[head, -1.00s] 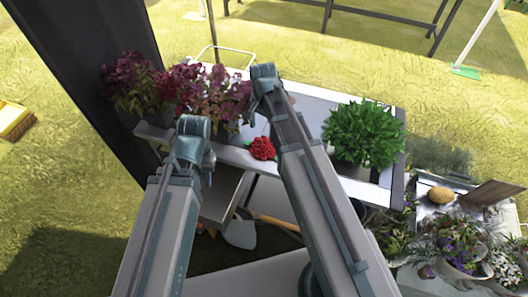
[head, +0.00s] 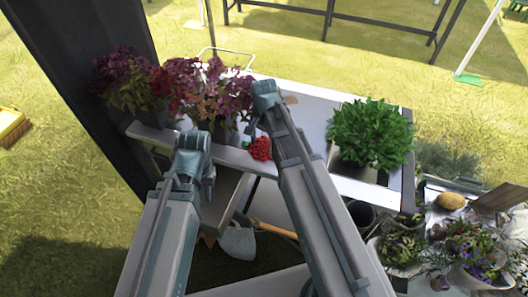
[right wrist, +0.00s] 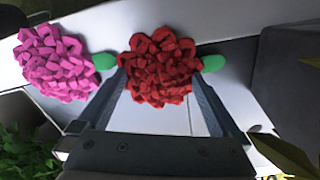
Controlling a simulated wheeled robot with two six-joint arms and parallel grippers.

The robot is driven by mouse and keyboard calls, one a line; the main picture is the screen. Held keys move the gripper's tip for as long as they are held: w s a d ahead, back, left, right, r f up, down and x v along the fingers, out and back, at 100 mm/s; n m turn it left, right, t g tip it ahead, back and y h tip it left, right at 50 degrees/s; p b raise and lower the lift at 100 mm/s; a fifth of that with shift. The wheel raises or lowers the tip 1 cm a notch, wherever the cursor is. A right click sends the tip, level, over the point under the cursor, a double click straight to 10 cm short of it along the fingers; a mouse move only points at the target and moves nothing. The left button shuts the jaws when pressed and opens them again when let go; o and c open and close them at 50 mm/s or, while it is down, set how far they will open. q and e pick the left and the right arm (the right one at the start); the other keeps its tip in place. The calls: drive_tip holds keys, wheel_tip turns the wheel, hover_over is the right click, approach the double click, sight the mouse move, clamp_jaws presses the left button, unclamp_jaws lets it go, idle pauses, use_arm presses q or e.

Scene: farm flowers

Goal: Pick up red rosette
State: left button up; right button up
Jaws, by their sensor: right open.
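The red rosette (head: 261,149), a ball of red petals, lies on the pale table beside my right arm. In the right wrist view the red rosette (right wrist: 160,66) sits at the far end of my right gripper (right wrist: 158,76), between its two spread fingers. A green leaf shows on each side of it. The gripper is open, with white surface visible between the fingers. I cannot tell whether the fingers touch the petals. In the head view my right gripper is hidden behind its arm. My left arm shows, but its gripper cannot be made out.
A pink rosette (right wrist: 55,62) lies left of the red one in the right wrist view. Potted purple and pink flowers (head: 208,90) stand left on the table (head: 310,105); a leafy green plant (head: 370,133) stands right. More flowers (head: 475,250) crowd the lower right.

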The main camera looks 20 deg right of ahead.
use_arm(q)
drive_tip(key=shift+f, duration=0.1)
use_arm(e)
drive_tip(key=shift+c, duration=0.2)
drive_tip(key=c, duration=1.2)
